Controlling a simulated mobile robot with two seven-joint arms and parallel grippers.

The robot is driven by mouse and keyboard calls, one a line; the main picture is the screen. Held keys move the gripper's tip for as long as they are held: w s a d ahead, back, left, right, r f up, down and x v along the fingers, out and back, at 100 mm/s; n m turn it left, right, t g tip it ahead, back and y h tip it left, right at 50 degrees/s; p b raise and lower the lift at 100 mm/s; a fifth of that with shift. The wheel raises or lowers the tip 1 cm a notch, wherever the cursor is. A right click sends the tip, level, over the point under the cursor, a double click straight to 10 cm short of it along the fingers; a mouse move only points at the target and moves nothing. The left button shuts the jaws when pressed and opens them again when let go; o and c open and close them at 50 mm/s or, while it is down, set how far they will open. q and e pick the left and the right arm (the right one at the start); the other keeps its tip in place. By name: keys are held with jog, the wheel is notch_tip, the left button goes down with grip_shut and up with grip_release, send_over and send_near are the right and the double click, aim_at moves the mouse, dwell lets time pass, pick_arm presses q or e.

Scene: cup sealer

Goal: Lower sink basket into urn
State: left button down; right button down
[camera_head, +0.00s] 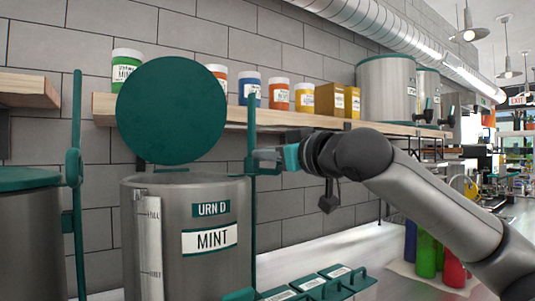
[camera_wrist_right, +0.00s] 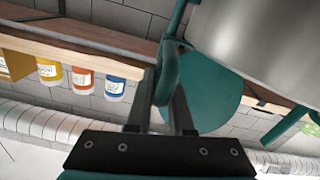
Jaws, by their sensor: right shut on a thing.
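The urn labelled URN D and MINT (camera_head: 188,262) is a grey metal cylinder standing left of centre in the head view. Its round teal lid (camera_head: 170,110) is raised above the open top. A teal upright rod (camera_head: 251,120) with a teal handle (camera_wrist_right: 168,75) stands at the urn's right side. My right gripper (camera_head: 265,160) is shut on this handle, near the urn's rim height. The wrist view shows the handle between the two fingers. The sink basket itself cannot be made out, and the urn's inside is hidden. My left gripper is out of view.
Another urn with a teal lid (camera_head: 25,179) stands at the left edge. A wooden shelf (camera_head: 285,122) behind holds several jars and boxes. Teal labelled lidded containers (camera_head: 310,284) sit on the counter right of the urn. Coloured bottles (camera_head: 427,255) stand below my right arm.

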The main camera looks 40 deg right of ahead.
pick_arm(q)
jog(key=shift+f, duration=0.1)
pick_arm(e)
jog(key=shift+w+f, duration=0.1)
jog(key=shift+f, duration=0.3)
jog(key=c, duration=1.2)
grip_release()
jog(key=shift+c, duration=0.2)
jog(key=o, duration=0.4)
jog(key=shift+r, duration=0.1)
jog(key=shift+s+r, duration=0.1)
jog(key=shift+s, duration=0.1)
jog(key=shift+s+b, duration=0.4)
jog(key=shift+s, duration=0.1)
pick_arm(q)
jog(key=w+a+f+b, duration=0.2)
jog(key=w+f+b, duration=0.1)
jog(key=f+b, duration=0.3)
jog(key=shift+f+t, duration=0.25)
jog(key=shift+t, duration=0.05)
pick_arm(e)
jog(key=s+a, duration=0.1)
jog(key=s, duration=1.3)
jog(key=shift+a, duration=0.35)
